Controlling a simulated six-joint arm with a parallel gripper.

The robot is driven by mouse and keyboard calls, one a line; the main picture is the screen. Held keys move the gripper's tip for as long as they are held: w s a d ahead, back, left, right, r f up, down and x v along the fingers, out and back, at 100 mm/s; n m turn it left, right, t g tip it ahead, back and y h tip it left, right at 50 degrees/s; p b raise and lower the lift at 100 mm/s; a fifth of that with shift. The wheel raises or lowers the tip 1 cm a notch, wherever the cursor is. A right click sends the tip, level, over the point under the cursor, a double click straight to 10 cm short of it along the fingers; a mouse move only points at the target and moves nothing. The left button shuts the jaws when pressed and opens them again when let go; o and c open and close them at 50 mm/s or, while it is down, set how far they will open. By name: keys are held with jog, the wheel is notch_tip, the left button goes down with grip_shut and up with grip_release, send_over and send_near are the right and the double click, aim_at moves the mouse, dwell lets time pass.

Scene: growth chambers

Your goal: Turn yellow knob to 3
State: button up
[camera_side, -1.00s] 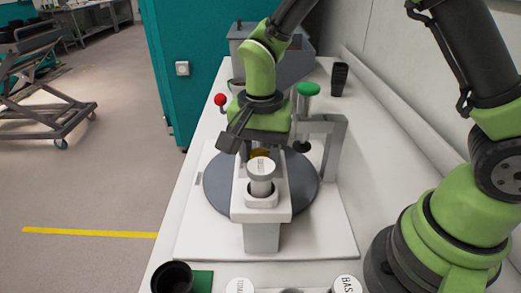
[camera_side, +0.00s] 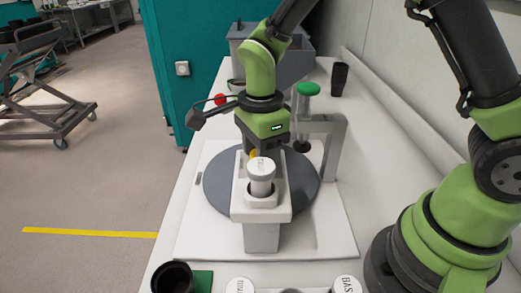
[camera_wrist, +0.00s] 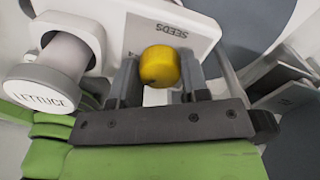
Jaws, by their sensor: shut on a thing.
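The yellow knob (camera_wrist: 160,66) sits on a white panel marked "SEEDS" (camera_wrist: 172,31) in the wrist view. My gripper (camera_wrist: 160,82) is shut on the knob, with one grey finger on each side of it. In the side view only a sliver of the yellow knob (camera_side: 253,154) shows behind the white-capped cylinder, and my gripper (camera_side: 264,150) comes down over it from above. No number or pointer of the knob can be read in either view.
A white cylinder labelled "LETTUCE" (camera_wrist: 42,87) stands close beside my gripper. A grey round plate (camera_side: 222,188) lies under the white stand. A green-topped post (camera_side: 307,90) and a red ball (camera_side: 220,99) are nearby. A black cup (camera_side: 172,277) stands at the front.

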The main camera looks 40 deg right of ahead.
jog(key=shift+m, duration=0.6)
jog(key=o, duration=0.9)
jog(key=shift+o, duration=0.2)
notch_tip(320, 180, up, 9)
jog(key=shift+r, duration=0.5)
